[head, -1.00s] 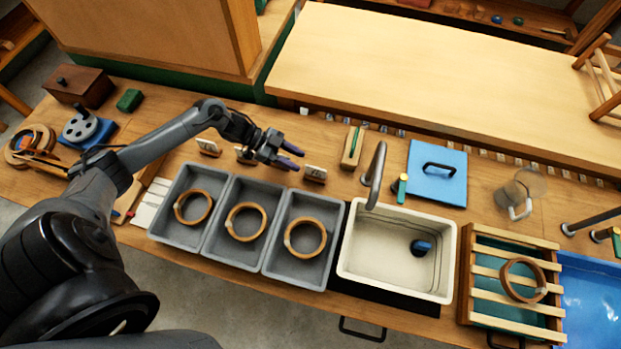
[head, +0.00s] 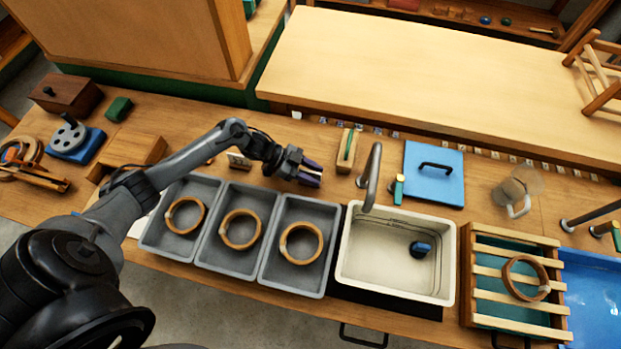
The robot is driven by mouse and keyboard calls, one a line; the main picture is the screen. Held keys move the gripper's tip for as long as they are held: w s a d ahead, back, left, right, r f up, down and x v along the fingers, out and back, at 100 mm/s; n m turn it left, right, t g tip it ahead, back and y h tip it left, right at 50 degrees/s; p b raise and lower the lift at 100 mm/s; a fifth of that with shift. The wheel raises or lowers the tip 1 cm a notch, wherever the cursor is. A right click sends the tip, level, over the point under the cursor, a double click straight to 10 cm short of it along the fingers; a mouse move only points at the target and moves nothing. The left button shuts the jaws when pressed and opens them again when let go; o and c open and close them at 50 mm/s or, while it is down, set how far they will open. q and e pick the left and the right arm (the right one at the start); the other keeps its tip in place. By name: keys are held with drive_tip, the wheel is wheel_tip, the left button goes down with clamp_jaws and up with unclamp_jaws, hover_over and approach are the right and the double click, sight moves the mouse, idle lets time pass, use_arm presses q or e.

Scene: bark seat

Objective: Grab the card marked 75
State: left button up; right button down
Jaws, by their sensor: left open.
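My left gripper (head: 312,173) is open above the back edge of the rightmost grey tray. Its dark, purple-tinted fingers point right, at the spot where a small card in a wooden holder stood in the earlier view. That card is now hidden behind the gripper, and I cannot tell whether the fingers touch it. Another small card (head: 239,161) stands behind the middle tray, to the left of the gripper. Its marking is too small to read. My right gripper is not in view.
Three grey trays (head: 263,283) each hold a wooden ring. To their right are a white sink (head: 347,280) with a curved tap (head: 372,178), a blue board (head: 421,190) and a slatted rack (head: 482,292). A wooden block (head: 347,150) stands behind the gripper.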

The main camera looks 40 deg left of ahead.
use_arm(q)
drive_tip(key=shift+w+d+f, duration=0.25)
drive_tip(key=shift+d+f, duration=0.05)
drive_tip(key=shift+d, duration=0.15)
drive_tip(key=shift+c, duration=0.3)
clamp_jaws()
